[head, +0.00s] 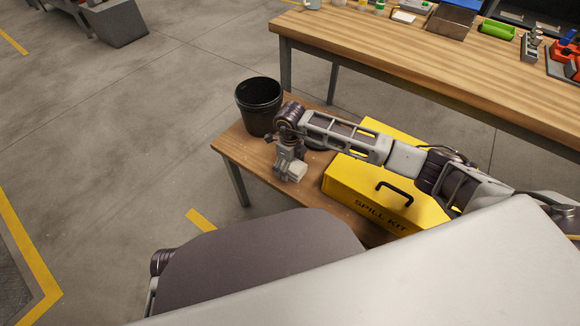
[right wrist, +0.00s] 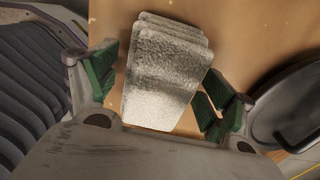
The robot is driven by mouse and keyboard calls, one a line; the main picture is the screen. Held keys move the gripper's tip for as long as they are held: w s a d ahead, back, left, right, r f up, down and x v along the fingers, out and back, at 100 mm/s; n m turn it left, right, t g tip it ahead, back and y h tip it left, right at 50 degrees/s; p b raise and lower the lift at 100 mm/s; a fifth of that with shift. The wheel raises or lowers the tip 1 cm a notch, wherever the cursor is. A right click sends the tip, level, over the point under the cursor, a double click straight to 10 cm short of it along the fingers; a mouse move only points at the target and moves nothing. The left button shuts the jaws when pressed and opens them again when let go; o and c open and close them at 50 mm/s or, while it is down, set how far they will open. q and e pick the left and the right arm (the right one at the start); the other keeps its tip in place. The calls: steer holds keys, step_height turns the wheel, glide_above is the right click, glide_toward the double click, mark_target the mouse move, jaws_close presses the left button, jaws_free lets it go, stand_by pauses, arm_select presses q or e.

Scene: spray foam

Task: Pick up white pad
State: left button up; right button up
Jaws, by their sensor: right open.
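White pads lie in a small stack on the low wooden table; the top white pad (right wrist: 165,75) is textured, with the edges of others showing behind it. A pale corner of the stack (head: 298,171) shows beside my right gripper (head: 287,166) in the head view. My right gripper points down over the stack. In the right wrist view, its green fingertips (right wrist: 160,94) are open, one on each side of the pads, and the right one is very close to the pad edge. I cannot tell whether it touches. My left gripper is not in view.
A black bucket (head: 259,104) stands at the back left of the low table (head: 232,146). A yellow spill kit box (head: 350,187) stands to the right, under my right arm. A long workbench (head: 430,70) with tools and containers lies behind. Open floor is at left.

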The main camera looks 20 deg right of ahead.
steer(key=shift+c, duration=0.5)
steer(key=c, duration=1.1)
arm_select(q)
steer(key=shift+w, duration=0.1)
arm_select(e)
steer(key=shift+r, duration=0.15)
